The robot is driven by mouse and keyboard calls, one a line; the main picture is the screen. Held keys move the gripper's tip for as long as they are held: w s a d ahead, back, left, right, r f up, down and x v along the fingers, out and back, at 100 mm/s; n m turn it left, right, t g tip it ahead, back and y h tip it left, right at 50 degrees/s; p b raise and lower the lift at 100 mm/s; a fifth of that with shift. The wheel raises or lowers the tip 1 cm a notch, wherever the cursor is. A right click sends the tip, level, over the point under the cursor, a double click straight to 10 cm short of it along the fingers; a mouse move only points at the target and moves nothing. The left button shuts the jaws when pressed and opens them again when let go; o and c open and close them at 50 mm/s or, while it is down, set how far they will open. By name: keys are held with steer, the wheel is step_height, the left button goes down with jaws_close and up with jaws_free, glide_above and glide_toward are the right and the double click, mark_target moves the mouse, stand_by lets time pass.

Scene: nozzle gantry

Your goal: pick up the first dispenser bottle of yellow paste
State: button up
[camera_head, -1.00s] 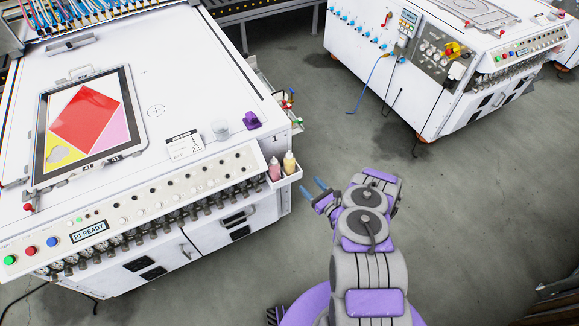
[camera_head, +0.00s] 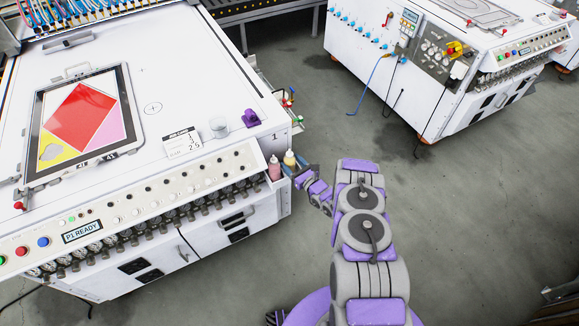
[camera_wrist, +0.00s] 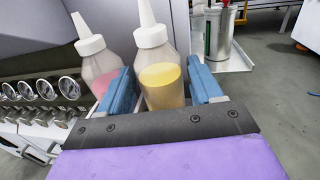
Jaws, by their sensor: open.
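The dispenser bottle of yellow paste (camera_wrist: 161,82) has a clear body and a white nozzle cap. It stands upright between the two blue fingers of my open gripper (camera_wrist: 163,90) in the wrist view, with a narrow gap visible beside the finger on its right. In the head view the yellow bottle (camera_head: 289,160) stands in a small holder at the machine's right corner. My gripper (camera_head: 297,174) is at that holder, its fingers partly hidden. A bottle of pink paste (camera_wrist: 97,68) stands just left of the yellow one, outside the left finger; it also shows in the head view (camera_head: 274,168).
The white machine (camera_head: 200,95) carries a framed colour panel (camera_head: 85,120), a white card (camera_head: 182,142), a clear cup (camera_head: 219,127) and a purple part (camera_head: 251,118). Gauges (camera_wrist: 47,89) line its front beside the bottles. Open floor lies to the right.

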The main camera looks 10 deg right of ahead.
steer(key=shift+w+a, duration=0.1)
steer(key=c, duration=0.6)
steer(key=shift+o, duration=0.2)
steer(key=shift+r, duration=0.1)
steer(key=shift+r+p, duration=1.25)
steer(key=shift+r, duration=3.75)
